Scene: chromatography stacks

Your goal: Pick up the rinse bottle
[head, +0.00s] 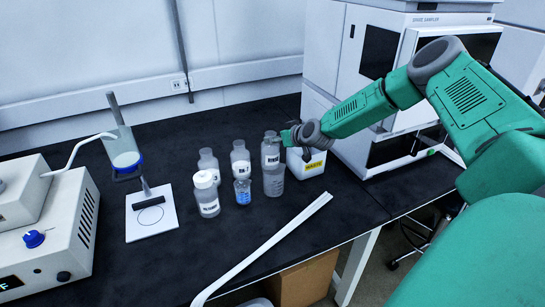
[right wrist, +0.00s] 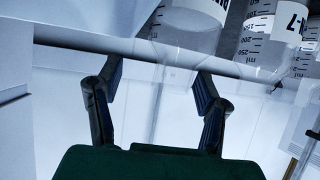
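Several clear labelled bottles stand in a cluster on the black bench. I cannot read which one is the rinse bottle. My right gripper (head: 287,138) is at the upper right side of the right bottle. In the right wrist view its two fingers (right wrist: 155,98) are apart, with a clear labelled bottle (right wrist: 190,28) ahead of them. Contact cannot be told. My left gripper is out of view.
A large white instrument (head: 345,60) is at the back right. A white stand base (head: 150,225) and a control box (head: 60,235) are at left. A white strip (head: 265,247) lies along the front.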

